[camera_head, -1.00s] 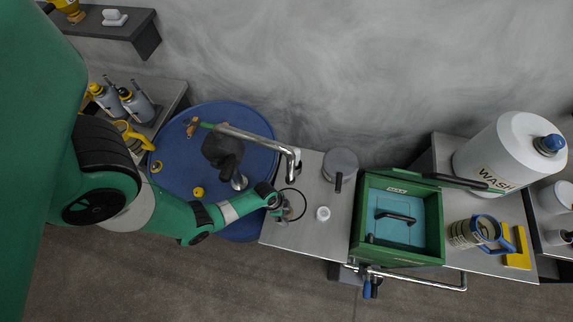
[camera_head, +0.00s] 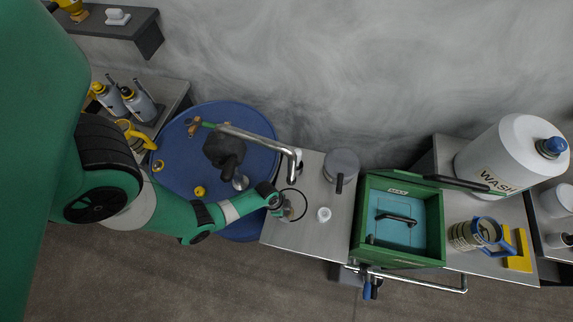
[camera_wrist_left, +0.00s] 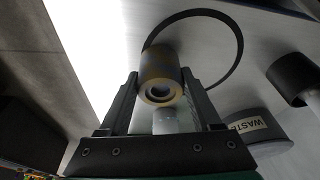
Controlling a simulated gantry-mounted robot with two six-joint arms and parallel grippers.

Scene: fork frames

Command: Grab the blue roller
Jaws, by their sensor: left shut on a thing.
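My left gripper (camera_head: 288,207) is low over the left part of the grey metal table. In the left wrist view the gripper (camera_wrist_left: 163,76) is shut on a short roller (camera_wrist_left: 161,68) with a round hole in its end. The roller looks grey and tan there, not clearly blue. A finger lies on each side of it. In the head view the roller is mostly hidden by the gripper. I cannot tell whether it touches the table. No clearly blue roller shows elsewhere. My right gripper is not in view.
A thin black ring (camera_head: 306,202) lies beside the gripper. A small white round piece (camera_head: 324,214) and a grey canister (camera_head: 341,163) stand to the right, then a green box (camera_head: 357,225).

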